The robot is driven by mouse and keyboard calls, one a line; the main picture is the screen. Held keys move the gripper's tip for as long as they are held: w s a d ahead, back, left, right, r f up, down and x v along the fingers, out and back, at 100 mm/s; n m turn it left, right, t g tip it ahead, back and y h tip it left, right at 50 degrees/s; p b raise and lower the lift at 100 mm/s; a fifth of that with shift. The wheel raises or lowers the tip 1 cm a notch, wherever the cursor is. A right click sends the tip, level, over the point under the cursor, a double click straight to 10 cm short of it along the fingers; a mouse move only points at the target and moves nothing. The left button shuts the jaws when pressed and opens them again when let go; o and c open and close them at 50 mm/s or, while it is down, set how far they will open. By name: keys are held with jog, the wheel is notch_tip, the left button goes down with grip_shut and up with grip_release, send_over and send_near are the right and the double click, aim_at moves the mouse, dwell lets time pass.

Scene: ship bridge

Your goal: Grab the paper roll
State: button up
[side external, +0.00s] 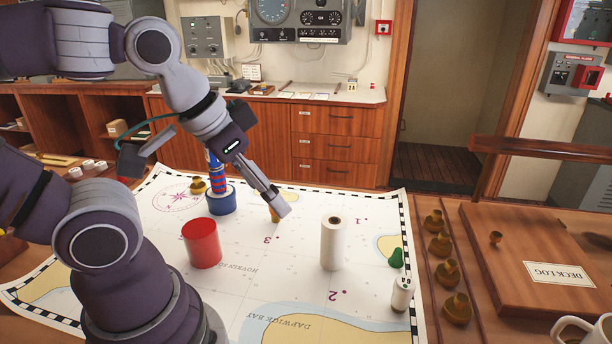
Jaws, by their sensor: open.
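The paper roll (333,245) is a white upright cylinder with a small dark core hole at its top. It stands on the sea chart (270,300), right of the middle of the side external view. My gripper (277,208) points down and to the right, up and left of the roll. It is open, apart from the roll, and nothing shows held in it. Its far finger is partly hidden, and a small brass-coloured piece shows just below its tip.
A red cylinder (202,243) stands left of the roll. A blue-based, striped item (221,200) stands behind it. A green pawn-shaped piece (396,258) and a small white cylinder (402,294) are to the roll's right. Brass pieces (440,243) line the right, beside the deck log (560,272).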

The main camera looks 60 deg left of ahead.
jog(key=shift+o, duration=1.3)
